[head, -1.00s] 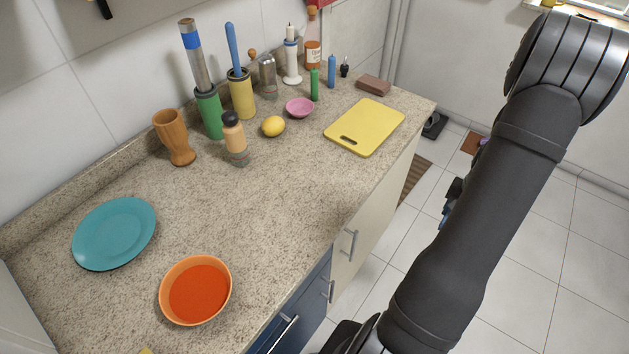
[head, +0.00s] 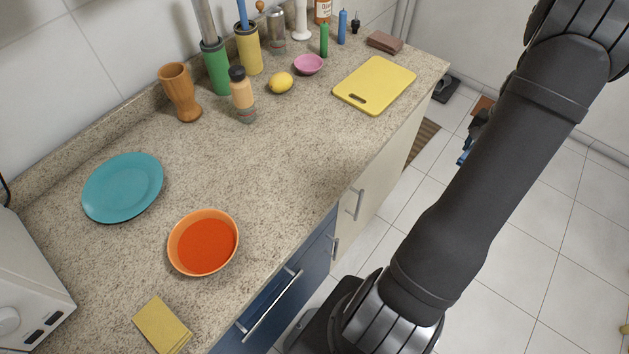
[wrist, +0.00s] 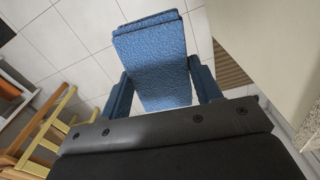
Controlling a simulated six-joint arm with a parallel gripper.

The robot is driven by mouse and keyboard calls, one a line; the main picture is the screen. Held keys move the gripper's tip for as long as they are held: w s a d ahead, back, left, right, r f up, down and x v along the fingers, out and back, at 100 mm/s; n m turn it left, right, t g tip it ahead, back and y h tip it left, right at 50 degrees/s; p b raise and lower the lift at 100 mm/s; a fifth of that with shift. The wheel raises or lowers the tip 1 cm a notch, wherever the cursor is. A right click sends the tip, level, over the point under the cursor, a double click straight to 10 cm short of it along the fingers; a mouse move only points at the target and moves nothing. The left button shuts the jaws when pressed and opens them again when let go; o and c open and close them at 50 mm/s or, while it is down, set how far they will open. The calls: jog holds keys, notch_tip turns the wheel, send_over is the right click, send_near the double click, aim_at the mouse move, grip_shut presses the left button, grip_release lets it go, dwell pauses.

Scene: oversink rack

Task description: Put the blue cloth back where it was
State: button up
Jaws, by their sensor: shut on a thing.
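The blue cloth (wrist: 152,62) is a folded, textured pad, seen in the wrist view. My gripper (wrist: 160,78) is shut on it, with one dark blue finger at each side of the cloth. The cloth is held clear of the counter, above the tiled floor. In the head view my arm hides most of the gripper; only small blue and dark parts show beyond the arm, and I cannot tell cloth from finger there.
The granite counter (head: 290,150) holds a teal plate (head: 123,187), an orange bowl (head: 204,243), a folded yellow cloth (head: 162,326), a yellow board (head: 375,84) and several upright items at the back. A white appliance (head: 30,285) stands at the left. The counter's middle is clear.

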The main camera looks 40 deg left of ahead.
jog(key=a+r, duration=0.1)
jog(key=r, duration=0.1)
jog(key=a+r, duration=0.1)
jog(key=r, duration=0.1)
jog(key=w+a+r, duration=0.1)
jog(key=r, duration=0.2)
jog(key=s+a+r+n, duration=0.3)
jog(key=s+a, duration=0.2)
jog(key=a, duration=0.1)
jog(key=s+a+r+n, duration=0.3)
jog(key=s+a+r, duration=0.15)
jog(key=a, duration=0.25)
jog(key=n, duration=1.3)
send_over(273, 197)
notch_tip(273, 197, down, 6)
jog(key=shift+f, duration=2.1)
jog(key=shift+f, duration=0.2)
